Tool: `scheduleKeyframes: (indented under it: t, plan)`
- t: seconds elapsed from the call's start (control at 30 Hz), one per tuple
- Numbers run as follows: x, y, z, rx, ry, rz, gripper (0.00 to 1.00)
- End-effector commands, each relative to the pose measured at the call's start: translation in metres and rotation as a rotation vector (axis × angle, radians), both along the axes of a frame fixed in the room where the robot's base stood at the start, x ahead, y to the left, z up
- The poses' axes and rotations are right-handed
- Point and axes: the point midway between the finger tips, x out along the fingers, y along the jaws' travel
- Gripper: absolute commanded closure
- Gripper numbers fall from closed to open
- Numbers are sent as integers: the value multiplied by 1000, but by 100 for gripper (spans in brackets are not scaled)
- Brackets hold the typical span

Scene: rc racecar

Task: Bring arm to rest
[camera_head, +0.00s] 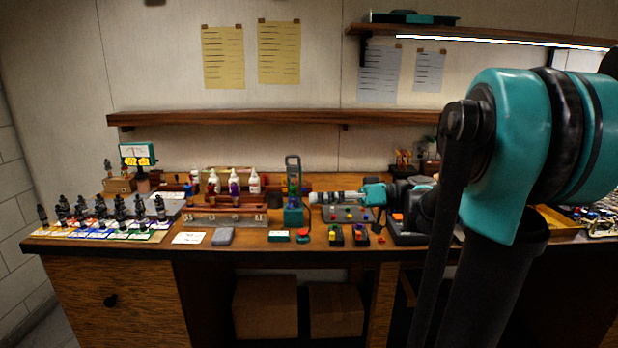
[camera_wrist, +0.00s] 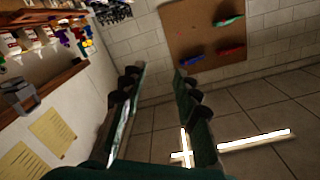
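My gripper (camera_wrist: 156,76) shows in the wrist view with its two dark green and black fingers apart. Nothing is between them; the tiled floor and block wall show through the gap. My teal and black arm (camera_head: 515,150) stands raised and bent at the right of the head view, in front of the workbench. I cannot make out my gripper in the head view. In the wrist view the fingers touch nothing.
The wooden workbench (camera_head: 215,248) carries several dark figures, bottles (camera_head: 234,183), a teal upright frame (camera_head: 293,215) and a grey button box (camera_head: 348,214). A shelf (camera_head: 230,118) runs above it. The wrist view shows a brown wall board (camera_wrist: 205,45) and bare floor (camera_wrist: 260,105).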

Motion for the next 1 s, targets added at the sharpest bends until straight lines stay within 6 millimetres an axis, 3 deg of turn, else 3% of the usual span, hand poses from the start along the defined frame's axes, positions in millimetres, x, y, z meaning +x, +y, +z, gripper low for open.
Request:
scheduleKeyframes:
  t: [0.37, 0.63, 0.8, 1.0]
  plan:
    - [-18, 9, -65, -218, 183, -77, 69]
    - [-45, -2, -152, -509, 385, -239, 69]
    - [-74, -40, -229, -782, 518, -470, 69]
    - [-100, -106, -289, -1034, 557, -790, 69]
